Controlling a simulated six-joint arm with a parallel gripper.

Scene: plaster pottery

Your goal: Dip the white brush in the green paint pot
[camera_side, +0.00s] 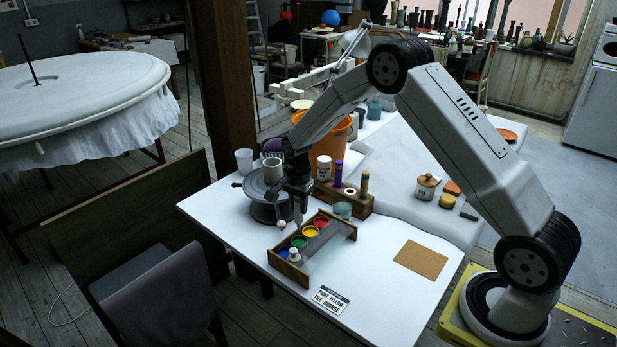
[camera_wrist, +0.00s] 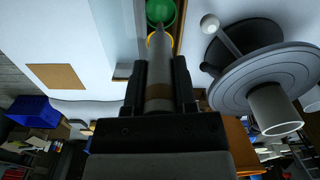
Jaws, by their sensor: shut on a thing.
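My gripper (camera_side: 298,197) points down over the near-left part of the white table and is shut on the white brush (camera_wrist: 159,72). The brush also shows in the side view (camera_side: 299,211), small and partly hidden by the jaws. Its dark tip points at the green paint pot (camera_wrist: 160,11) in the wrist view. The green pot (camera_side: 299,242) sits in a wooden rack (camera_side: 331,251) between the blue pot (camera_side: 287,254) and the yellow pot (camera_side: 310,232). The tip looks above the green pot; I cannot tell if it touches paint.
A red pot (camera_side: 321,222) fills the rack's far end. A grey turntable (camera_side: 266,187) carrying a pale cup (camera_side: 273,169) stands close on the left. A wooden brush block (camera_side: 355,203) and glass jar (camera_side: 342,210) stand behind. A brown tile (camera_side: 420,260) lies right, with clear table around it.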

